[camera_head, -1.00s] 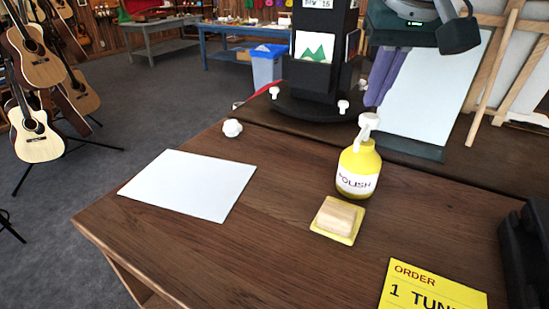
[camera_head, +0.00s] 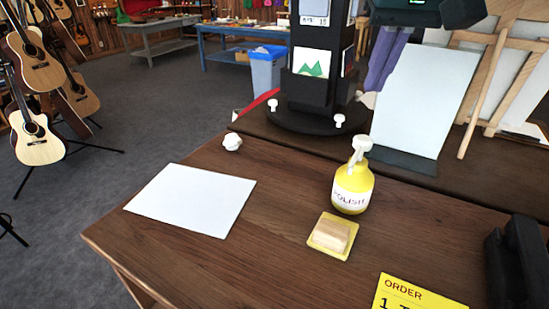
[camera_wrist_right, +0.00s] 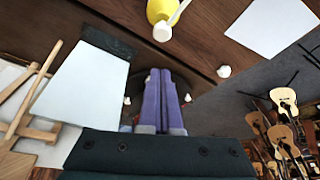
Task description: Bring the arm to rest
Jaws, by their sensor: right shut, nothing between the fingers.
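My right gripper (camera_head: 374,84) is at the top right in the head view, in front of the rear ledge and above it. Its dark body is cut by the top edge of the picture. Its two purple fingers lie side by side, shut and empty. They also show in the right wrist view (camera_wrist_right: 160,76), pointing up the picture. The fingers are apart from the yellow polish bottle (camera_head: 352,188), which stands upright on the wooden table (camera_head: 270,215). My left gripper is out of view.
A white sheet (camera_head: 190,200), a wooden block on a yellow pad (camera_head: 332,235), a yellow order card (camera_head: 415,293) and a black object (camera_head: 520,262) are on the table. Behind stand a black display rack (camera_head: 315,85) and a pale panel (camera_head: 428,98). Guitars (camera_head: 35,125) stand left.

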